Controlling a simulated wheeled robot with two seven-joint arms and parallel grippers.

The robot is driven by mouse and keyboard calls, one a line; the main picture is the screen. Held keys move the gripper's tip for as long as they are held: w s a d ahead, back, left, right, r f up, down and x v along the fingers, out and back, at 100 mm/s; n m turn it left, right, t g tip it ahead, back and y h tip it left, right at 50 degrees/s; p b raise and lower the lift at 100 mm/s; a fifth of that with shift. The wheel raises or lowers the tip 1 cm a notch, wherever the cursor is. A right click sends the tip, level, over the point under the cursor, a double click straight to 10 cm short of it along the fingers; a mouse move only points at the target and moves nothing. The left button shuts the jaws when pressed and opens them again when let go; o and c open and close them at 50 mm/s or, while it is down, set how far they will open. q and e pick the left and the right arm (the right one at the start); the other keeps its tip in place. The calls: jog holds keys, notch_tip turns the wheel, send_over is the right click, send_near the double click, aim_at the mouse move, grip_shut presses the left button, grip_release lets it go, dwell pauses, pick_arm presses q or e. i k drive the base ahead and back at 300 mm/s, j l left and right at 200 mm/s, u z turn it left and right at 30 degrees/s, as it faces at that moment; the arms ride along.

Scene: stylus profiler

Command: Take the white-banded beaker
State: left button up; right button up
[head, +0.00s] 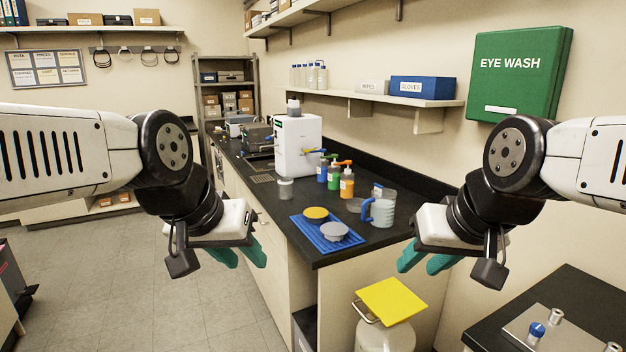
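A small grey translucent cup with a paler upper part (286,188) stands on the black counter, left of the bottles. It may be the white-banded beaker, but it is too small to be sure of a band. A clear jug with a blue handle (384,208) stands further right on the counter. My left gripper (247,264) hangs left of the counter's front edge, its teal fingers apart and empty. My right gripper (417,271) hangs right of the counter's near corner, also with fingers apart and empty. Neither touches anything.
A blue mat (318,241) holds a yellow-topped dish (316,214) and a grey dish (334,231). Pump bottles (347,184) stand beside a white machine (297,147). A yellow-lidded bin (390,300) stands below the counter. A dark side table (590,295) is at lower right.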

aim_at(284, 183)
jog(key=i+j, duration=0.15)
jog(key=j, duration=0.2)
jog(key=i+j, duration=0.1)
jog(key=j, duration=0.25)
jog(key=i+j, duration=0.15)
jog(key=j, duration=0.2)
jog(key=i+j, duration=0.1)
jog(key=j, duration=0.3)
jog(key=i+j, duration=0.15)
jog(key=j, duration=0.2)
jog(key=i+j, duration=0.15)
jog(key=j, duration=0.2)
jog(key=i+j, duration=0.1)
jog(key=j, duration=0.25)
jog(key=i+j, duration=0.15)
jog(key=i, duration=0.25)
jog(key=i+j, duration=0.2)
jog(key=i, duration=0.2)
jog(key=i+l, duration=0.4)
